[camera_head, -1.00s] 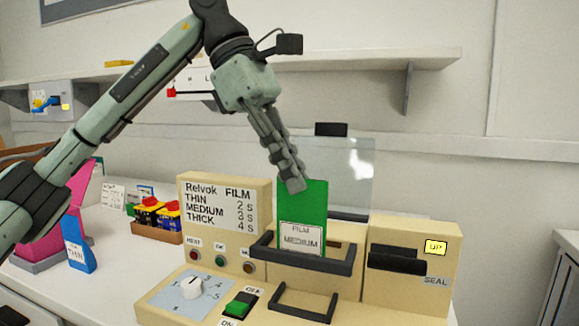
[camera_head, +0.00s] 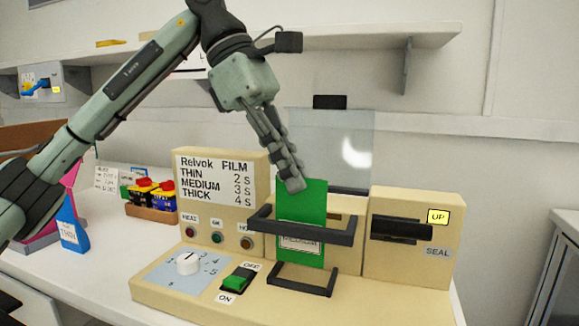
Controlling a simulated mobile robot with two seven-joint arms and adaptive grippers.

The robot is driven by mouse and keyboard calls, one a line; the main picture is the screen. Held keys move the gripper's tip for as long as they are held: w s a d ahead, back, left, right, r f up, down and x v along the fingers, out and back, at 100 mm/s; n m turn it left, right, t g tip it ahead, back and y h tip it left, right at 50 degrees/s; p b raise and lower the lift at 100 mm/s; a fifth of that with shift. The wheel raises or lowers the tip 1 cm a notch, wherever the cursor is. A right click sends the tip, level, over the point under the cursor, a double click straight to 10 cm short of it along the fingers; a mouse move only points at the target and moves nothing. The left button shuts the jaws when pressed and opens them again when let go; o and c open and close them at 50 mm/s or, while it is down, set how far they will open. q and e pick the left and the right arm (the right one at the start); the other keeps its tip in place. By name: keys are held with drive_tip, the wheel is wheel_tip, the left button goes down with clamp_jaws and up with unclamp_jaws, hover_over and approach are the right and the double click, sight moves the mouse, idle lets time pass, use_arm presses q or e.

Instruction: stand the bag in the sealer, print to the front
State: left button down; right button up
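The green bag (camera_head: 302,200) is upright at the sealer (camera_head: 400,270), its white label (camera_head: 300,251) facing the camera. The upper black bar (camera_head: 303,235) passes in front of the bag and covers part of the label. The bag's lower edge shows below this bar, just above the lower black bracket (camera_head: 302,285); whether it rests on anything cannot be told. My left gripper (camera_head: 296,186) points down, its fingers closed at the bag's top edge. The far finger is partly hidden. My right gripper is not in view.
A clear panel (camera_head: 345,150) stands behind the bag. A white dial (camera_head: 188,262) and green switch (camera_head: 237,281) are at the front left.

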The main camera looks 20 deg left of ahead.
use_arm(q)
drive_tip(key=shift+f, duration=0.1)
idle(0.3)
drive_tip(key=c, duration=1.6)
unclamp_jaws()
drive_tip(key=shift+c, duration=0.2)
